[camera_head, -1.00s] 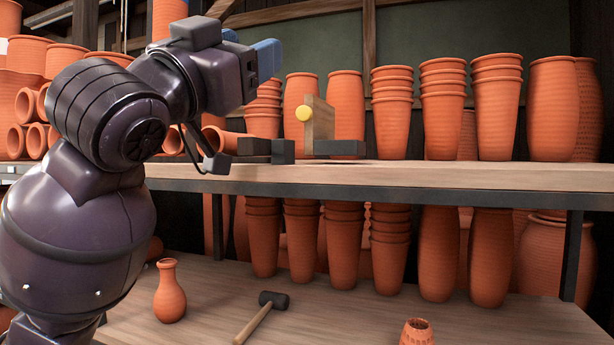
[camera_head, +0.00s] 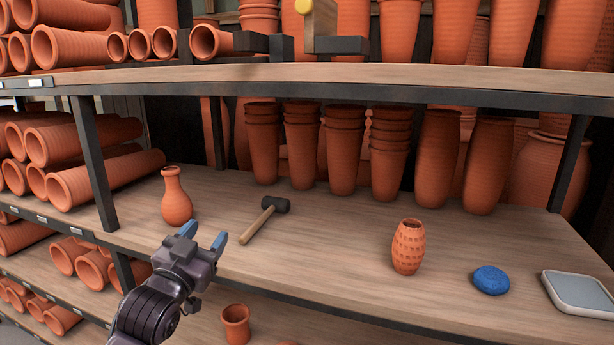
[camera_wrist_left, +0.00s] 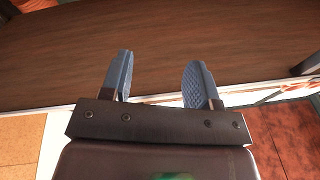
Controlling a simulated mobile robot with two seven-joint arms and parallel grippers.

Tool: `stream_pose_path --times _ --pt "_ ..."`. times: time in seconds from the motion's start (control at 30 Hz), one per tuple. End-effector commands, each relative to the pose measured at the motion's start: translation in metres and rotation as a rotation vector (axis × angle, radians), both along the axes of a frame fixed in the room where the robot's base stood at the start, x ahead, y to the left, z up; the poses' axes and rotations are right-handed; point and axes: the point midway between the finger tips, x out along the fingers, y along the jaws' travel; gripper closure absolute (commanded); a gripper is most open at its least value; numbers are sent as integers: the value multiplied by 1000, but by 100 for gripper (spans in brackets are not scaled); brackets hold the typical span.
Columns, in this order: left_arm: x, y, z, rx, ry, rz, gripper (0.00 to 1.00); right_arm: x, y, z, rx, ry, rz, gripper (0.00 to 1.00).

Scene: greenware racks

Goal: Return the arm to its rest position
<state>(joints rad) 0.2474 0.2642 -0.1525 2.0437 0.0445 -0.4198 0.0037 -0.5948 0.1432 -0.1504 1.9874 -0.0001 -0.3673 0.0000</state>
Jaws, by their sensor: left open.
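My left gripper (camera_head: 219,235) is open in the head view, its blue fingers apart with nothing between them. It is in front of the middle shelf (camera_head: 330,235), near that shelf's front edge, with the forearm coming up from below. In the left wrist view the gripper (camera_wrist_left: 157,80) shows its two blue fingers spread, with bare brown wood beyond them. A narrow-necked clay bottle (camera_head: 176,200) stands upright on the shelf behind the gripper. A mallet (camera_head: 265,219) lies to the gripper's right, apart from it. My right gripper is not in view.
A pierced clay vase (camera_head: 408,247), a blue round pad (camera_head: 490,280) and a grey tray (camera_head: 582,292) sit on the middle shelf to the right. A dark shelf post (camera_head: 93,165) stands at left. The upper shelf (camera_head: 400,77) overhangs. A small clay cup (camera_head: 236,325) stands below.

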Motion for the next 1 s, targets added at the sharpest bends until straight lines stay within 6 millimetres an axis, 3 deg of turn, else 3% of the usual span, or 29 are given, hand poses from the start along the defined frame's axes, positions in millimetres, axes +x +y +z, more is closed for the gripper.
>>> stream_pose_path --times 0.03,0.27,0.47,0.6,0.8,1.0 --pt "-7 8 -32 -3 48 19 44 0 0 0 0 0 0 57" --pt "-53 37 -153 -20 249 96 44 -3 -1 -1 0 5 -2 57" --pt "-118 59 -250 -38 452 164 44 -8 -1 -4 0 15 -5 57" --pt "-174 71 -307 -57 589 211 44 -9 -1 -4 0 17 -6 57" --pt "-245 82 -358 -75 735 264 44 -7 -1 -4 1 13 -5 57" --pt "-277 87 -376 -76 797 286 44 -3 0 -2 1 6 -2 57"
